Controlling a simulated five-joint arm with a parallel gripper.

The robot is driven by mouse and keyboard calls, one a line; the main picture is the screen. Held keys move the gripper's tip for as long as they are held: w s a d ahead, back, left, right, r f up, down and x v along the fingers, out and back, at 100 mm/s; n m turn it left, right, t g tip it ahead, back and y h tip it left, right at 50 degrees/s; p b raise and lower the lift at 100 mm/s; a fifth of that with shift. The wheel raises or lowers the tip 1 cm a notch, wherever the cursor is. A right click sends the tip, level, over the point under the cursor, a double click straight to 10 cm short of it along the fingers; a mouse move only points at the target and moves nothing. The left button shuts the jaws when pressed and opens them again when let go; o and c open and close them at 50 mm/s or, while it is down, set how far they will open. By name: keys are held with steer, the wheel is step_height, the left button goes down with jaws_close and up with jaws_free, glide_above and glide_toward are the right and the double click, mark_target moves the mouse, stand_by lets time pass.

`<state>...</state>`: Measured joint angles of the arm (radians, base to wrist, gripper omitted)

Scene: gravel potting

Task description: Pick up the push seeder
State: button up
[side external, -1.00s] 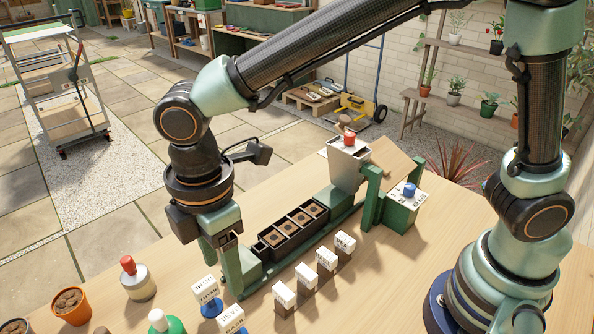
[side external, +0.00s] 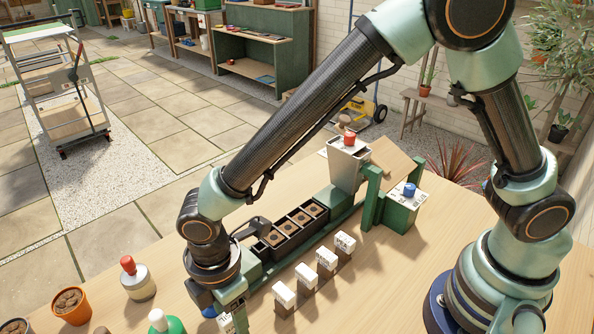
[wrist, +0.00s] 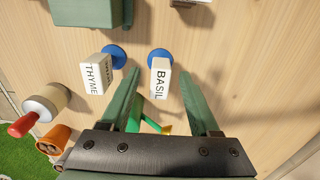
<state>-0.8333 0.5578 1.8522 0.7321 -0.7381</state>
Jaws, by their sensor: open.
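No object in view is marked as the push seeder, and I cannot tell for certain which one it is. A white block labelled BASIL (wrist: 160,78) stands on a blue disc, lined up between my fingertips in the wrist view. A like block labelled THYME (wrist: 97,74) stands to its left, outside the left finger. A pale bottle with a red top (side external: 138,282) stands left of my gripper, and a green one with a white top (side external: 166,323) is nearer the front edge. My gripper (wrist: 160,74) is open and empty. In the side view my wrist hides most of the labelled blocks.
A black tray of soil cells (side external: 292,232) lies on a green rail beyond my gripper. Several white-topped tags (side external: 304,277) stand in a row beside it. A grey hopper (side external: 348,158) and a green box with a blue knob (side external: 402,210) stand at the back. A terracotta pot (side external: 71,304) is at left.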

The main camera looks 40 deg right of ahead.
steer(key=shift+f, duration=0.4)
steer(key=shift+c, duration=0.3)
jaws_close()
steer(key=shift+r, duration=0.1)
step_height(320, 180, up, 20)
